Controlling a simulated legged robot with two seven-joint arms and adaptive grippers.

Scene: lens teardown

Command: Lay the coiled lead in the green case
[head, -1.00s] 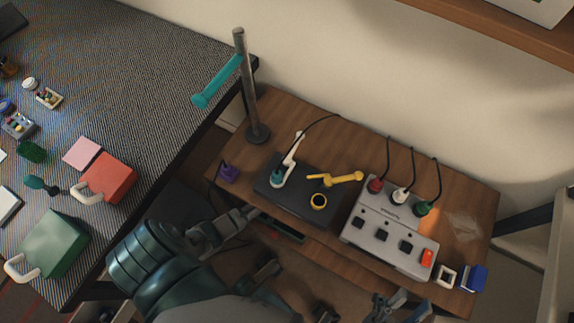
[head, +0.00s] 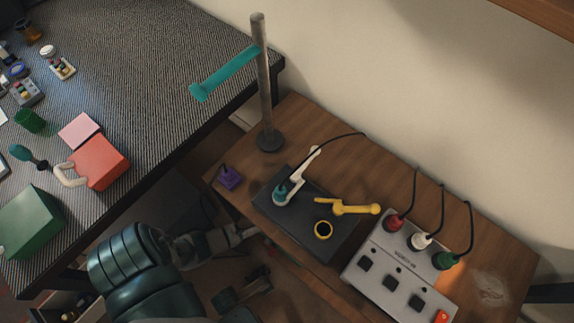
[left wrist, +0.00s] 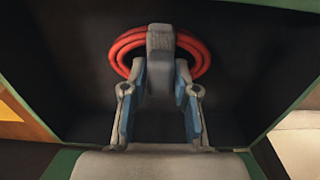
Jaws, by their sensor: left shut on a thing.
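The coiled lead (left wrist: 201,52) is a red ring of several turns at the top of the left wrist view. My left gripper (left wrist: 160,65) is shut on its near side, and the fingers hide part of the coil. Around and behind it is a dark, box-like interior (left wrist: 245,75) with green edges. I cannot tell whether the coil touches its floor. In the head view a green case (head: 32,222) with a pale handle stands on the striped mat at the left. The coil does not show clearly there.
On the wooden bench (head: 330,125) stand a dark block (head: 290,220) with white and yellow levers, a grey socket box (head: 385,255) with plugs, a purple piece (head: 229,178) and a post (head: 263,85). A red box (head: 100,163) is on the mat (head: 150,65).

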